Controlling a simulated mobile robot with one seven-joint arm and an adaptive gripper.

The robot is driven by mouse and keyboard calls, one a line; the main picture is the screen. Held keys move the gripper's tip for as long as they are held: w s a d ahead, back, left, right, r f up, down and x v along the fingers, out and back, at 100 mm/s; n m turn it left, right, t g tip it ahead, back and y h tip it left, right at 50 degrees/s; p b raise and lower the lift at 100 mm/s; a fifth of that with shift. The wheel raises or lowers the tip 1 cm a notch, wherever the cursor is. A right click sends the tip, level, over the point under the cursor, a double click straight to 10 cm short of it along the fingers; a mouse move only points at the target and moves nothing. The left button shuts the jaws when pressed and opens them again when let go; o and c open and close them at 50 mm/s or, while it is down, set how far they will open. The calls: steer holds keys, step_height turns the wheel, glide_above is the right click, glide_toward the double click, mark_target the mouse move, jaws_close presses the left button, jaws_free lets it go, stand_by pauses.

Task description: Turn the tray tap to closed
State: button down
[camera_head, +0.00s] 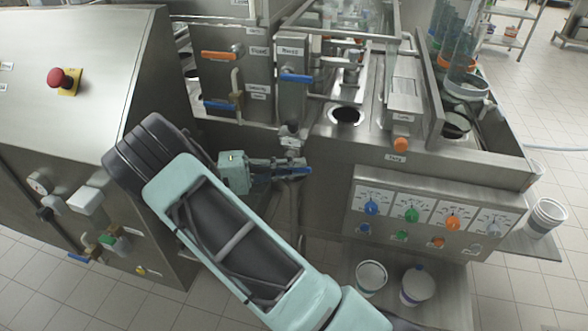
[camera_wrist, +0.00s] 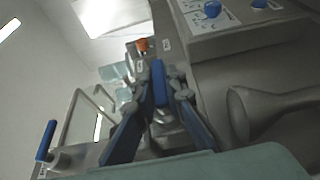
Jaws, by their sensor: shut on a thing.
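My gripper (camera_head: 290,167) is at the front of the steel machine, below the blue-handled valves. It is shut on a blue tap handle (camera_head: 304,170), whose end shows just past the fingertips. In the wrist view my gripper (camera_wrist: 160,78) has one finger on each side of the blue handle (camera_wrist: 160,86). The handle points along the fingers in that view. The tap's body and pipe are partly hidden behind the fingers. A small label sits just above it, too small to read, so I cannot tell from it whether this is the tray tap.
Blue tap handles (camera_head: 296,78) (camera_head: 220,105) and an orange one (camera_head: 219,55) are above my gripper. A panel of coloured knobs (camera_head: 412,214) is to the right. White buckets (camera_head: 371,278) stand on a low shelf. A red button (camera_head: 61,78) is on the left cabinet.

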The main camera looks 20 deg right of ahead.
steer(key=shift+w+r, duration=0.1)
steer(key=c, duration=2)
jaws_free()
